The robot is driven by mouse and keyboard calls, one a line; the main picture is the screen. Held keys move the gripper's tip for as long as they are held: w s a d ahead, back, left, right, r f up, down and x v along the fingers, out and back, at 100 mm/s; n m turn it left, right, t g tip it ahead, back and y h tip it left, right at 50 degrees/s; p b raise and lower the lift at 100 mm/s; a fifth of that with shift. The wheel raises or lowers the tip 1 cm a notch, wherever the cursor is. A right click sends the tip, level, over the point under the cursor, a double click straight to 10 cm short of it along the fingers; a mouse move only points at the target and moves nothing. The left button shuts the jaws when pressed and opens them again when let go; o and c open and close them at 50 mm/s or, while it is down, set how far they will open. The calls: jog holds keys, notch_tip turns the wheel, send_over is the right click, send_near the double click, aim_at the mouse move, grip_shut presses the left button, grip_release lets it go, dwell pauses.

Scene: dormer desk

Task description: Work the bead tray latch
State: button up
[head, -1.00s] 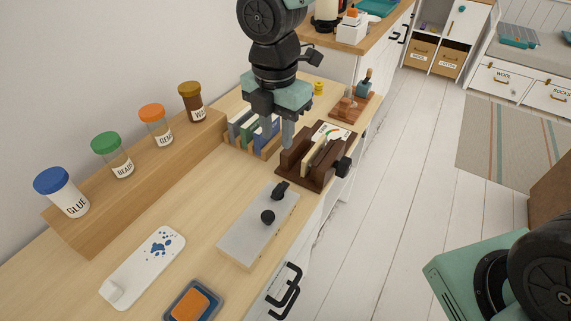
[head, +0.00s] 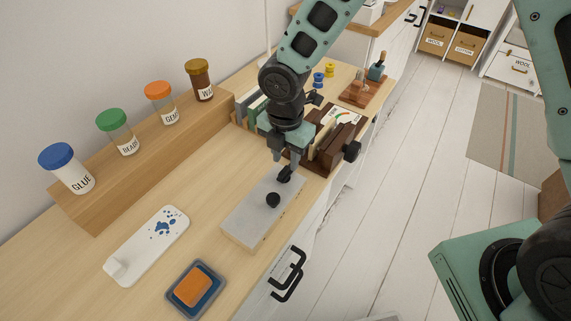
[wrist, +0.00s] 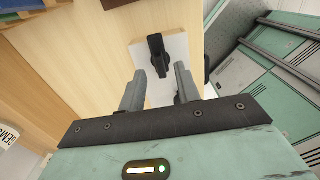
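A pale grey plate (head: 240,223) lies near the desk's front edge. It bears a round black knob (head: 273,200) and, at its far end, a black lever-like handle (head: 285,175). No label shows which of these is the latch. My gripper (head: 286,162) points down just above the black handle. The handle (wrist: 157,46) shows just past the fingertips, in line with the gap. I cannot tell whether a finger touches it.
A dark brown rack (head: 318,155) with cards stands close behind the gripper. A white tray (head: 130,262) with blue spots and an orange-and-blue pad (head: 193,290) lie at the near left. Labelled jars stand on a wooden step (head: 140,165) along the wall.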

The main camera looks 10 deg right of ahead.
aim_at(285, 168)
jog(key=shift+f, duration=1.55)
grip_shut()
